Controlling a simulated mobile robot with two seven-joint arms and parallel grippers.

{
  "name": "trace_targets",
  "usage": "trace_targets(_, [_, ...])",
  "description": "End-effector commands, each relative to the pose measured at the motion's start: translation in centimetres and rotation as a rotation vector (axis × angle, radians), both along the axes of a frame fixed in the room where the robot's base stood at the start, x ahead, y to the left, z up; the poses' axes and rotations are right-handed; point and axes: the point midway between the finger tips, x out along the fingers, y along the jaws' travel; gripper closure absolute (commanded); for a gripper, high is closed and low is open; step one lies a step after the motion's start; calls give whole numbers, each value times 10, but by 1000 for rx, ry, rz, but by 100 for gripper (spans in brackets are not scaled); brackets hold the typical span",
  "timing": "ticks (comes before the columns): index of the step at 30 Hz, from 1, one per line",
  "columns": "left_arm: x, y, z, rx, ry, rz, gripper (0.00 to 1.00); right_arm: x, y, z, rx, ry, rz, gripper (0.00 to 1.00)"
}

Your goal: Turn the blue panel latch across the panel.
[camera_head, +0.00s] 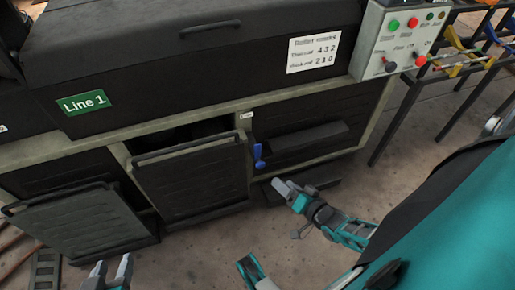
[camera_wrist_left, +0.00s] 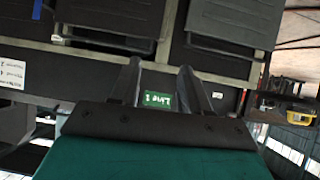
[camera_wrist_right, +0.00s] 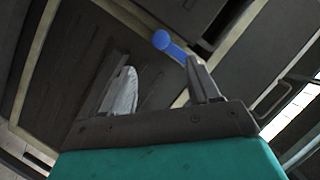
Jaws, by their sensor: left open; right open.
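The blue panel latch (camera_head: 258,155) is on the post at the left edge of the right-hand dark panel (camera_head: 295,147), its round knob pointing down. In the right wrist view the latch (camera_wrist_right: 172,45) shows beyond my fingertips, close to the tip of the right-hand finger. My right gripper (camera_head: 283,190) is open and empty, below and right of the latch in the head view; its fingers also show apart in the right wrist view (camera_wrist_right: 158,78). My left gripper (camera_head: 110,270) is open and empty at the bottom left. I cannot tell whether the right finger touches the latch.
Two panels at the left (camera_head: 75,220) and middle (camera_head: 192,178) hang tilted open. A control box (camera_head: 400,38) with coloured buttons stands at top right, beside a rack with tools (camera_head: 460,60). Floor in front is mostly clear.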

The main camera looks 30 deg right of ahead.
Motion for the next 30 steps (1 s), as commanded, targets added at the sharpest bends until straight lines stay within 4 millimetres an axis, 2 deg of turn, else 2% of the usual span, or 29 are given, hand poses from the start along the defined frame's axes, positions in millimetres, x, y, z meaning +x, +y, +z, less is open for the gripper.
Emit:
trace_targets(5, [0, -3, -5, -10, 4, 5, 54, 16, 2, -5, 0, -4, 1, 39])
trace_targets(15, [0, -9, -24, -24, 14, -5, 54, 83, 7, -26, 1, -5, 0, 39])
trace_targets(19, [2, -14, -26, -30, 12, -15, 54, 103, 9, -32, 0, -2, 1, 39])
trace_targets(24, [4, -17, -26, -33, 9, -23, 54, 119, 10, -35, 0, -1, 0, 39])
trace_targets(30, [7, -17, -23, -34, 2, -23, 54, 124, 11, -35, 0, -1, 1, 39])
